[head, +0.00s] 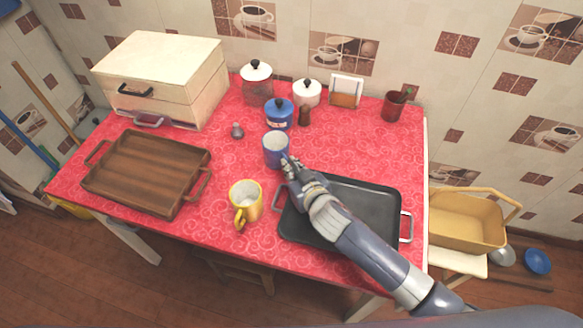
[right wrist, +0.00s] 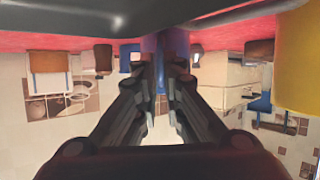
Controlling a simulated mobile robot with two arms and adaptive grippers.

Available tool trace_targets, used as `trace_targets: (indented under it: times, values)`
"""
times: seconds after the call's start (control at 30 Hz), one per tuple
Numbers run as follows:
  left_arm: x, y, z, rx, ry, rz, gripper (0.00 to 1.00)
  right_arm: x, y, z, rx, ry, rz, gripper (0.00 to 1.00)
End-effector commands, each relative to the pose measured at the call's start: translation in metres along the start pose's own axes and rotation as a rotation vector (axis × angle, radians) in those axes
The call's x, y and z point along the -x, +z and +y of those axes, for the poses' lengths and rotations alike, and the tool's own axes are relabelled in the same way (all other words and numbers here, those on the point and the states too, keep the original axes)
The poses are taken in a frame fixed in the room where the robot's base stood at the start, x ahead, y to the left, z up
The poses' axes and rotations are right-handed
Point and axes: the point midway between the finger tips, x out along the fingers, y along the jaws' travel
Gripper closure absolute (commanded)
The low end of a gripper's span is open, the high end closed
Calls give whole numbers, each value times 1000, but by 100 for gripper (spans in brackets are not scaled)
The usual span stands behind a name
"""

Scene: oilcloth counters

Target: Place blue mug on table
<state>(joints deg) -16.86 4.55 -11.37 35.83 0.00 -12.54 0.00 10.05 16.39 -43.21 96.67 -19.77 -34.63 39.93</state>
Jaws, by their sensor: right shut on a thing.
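The blue mug (head: 276,148) is upright behind the black tray's far left corner, near the middle of the red table (head: 345,155). My right gripper (head: 288,168) reaches across the black tray and is shut on the mug's near right side. In the right wrist view the two fingers (right wrist: 162,60) come together on a blue surface, the mug (right wrist: 172,42), mostly hidden. I cannot tell whether the mug's base touches the cloth. My left gripper is not in view.
A black tray (head: 376,196) lies under my right arm. A yellow mug (head: 246,203) stands left of it, and a wooden tray (head: 150,170) lies far left. Behind the blue mug are a blue canister (head: 279,115) and a dark shaker (head: 304,116). Clear cloth lies right of the mug.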

Motion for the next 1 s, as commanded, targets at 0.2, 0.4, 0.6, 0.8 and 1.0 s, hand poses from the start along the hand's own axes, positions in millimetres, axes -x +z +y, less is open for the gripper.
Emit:
trace_targets:
  times: [0.2,0.4,0.6,0.8,1.0]
  values:
    - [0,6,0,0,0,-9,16,0,-2,0,-1,-1,5,100]
    - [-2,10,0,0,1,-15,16,-1,2,0,0,-1,1,76]
    - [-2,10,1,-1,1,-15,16,-1,2,0,0,-1,1,71]
    - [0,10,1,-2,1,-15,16,0,-1,0,0,0,2,71]
    - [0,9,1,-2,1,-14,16,17,0,-1,-1,-2,1,71]
